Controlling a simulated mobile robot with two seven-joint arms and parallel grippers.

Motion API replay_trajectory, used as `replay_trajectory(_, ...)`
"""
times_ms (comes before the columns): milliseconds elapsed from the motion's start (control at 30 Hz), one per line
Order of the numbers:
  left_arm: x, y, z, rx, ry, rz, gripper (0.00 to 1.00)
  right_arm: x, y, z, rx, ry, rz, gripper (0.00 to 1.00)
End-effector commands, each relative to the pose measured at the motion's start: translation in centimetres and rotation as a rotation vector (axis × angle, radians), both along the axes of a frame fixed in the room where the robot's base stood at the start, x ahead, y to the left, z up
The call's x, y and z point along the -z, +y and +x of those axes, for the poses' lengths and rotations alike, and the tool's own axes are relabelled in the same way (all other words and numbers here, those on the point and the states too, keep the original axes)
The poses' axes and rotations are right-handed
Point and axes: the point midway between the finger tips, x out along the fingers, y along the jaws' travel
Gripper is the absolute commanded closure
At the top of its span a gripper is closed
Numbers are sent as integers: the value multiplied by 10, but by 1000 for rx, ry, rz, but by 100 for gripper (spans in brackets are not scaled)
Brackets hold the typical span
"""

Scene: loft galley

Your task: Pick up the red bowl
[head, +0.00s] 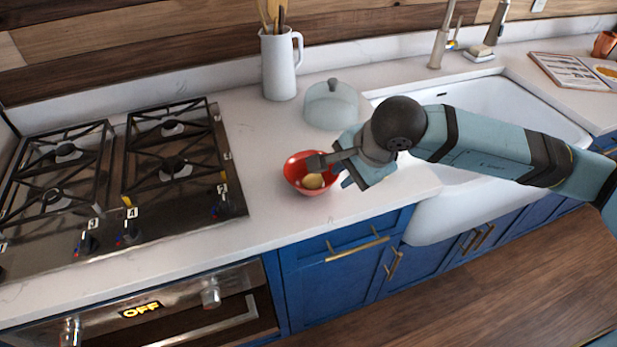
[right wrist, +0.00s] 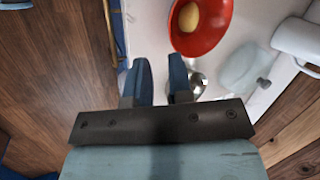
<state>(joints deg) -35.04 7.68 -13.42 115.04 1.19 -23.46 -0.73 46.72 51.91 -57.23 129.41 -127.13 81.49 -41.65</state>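The red bowl (head: 292,177) stands upright on the white counter, between the stove and the sink, with a yellowish round item (head: 313,181) inside. My right gripper (head: 331,169) is at the bowl's right side and covers part of its rim in the head view. In the right wrist view, the two blue fingers (right wrist: 160,68) are apart with nothing visible between them. There the bowl (right wrist: 216,38) lies beyond the fingertips and to the right, with the same yellow item (right wrist: 189,17) in it. I cannot tell whether a finger touches the rim. My left gripper is not in view.
A pale glass dome (head: 331,106) stands just behind the gripper, and a white pitcher (head: 279,68) with utensils behind that. The gas stove (head: 118,185) is left of the bowl. The sink (head: 500,112) is to the right. Counter in front of the bowl is clear.

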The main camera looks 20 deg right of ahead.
Motion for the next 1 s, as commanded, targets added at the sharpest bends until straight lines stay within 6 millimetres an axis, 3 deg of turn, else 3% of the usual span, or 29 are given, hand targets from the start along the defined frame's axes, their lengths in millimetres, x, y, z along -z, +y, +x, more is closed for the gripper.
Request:
replay_trajectory(167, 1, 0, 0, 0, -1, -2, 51, 0, -16, 12, 11, -58, -90, 80)
replay_trajectory(500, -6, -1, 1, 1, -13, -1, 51, 55, -5, 39, 12, -56, -87, 80)
replay_trajectory(767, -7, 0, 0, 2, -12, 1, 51, 73, -2, 48, 11, -56, -86, 80)
replay_trajectory(1000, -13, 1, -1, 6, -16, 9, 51, 103, 7, 64, 12, -55, -85, 80)
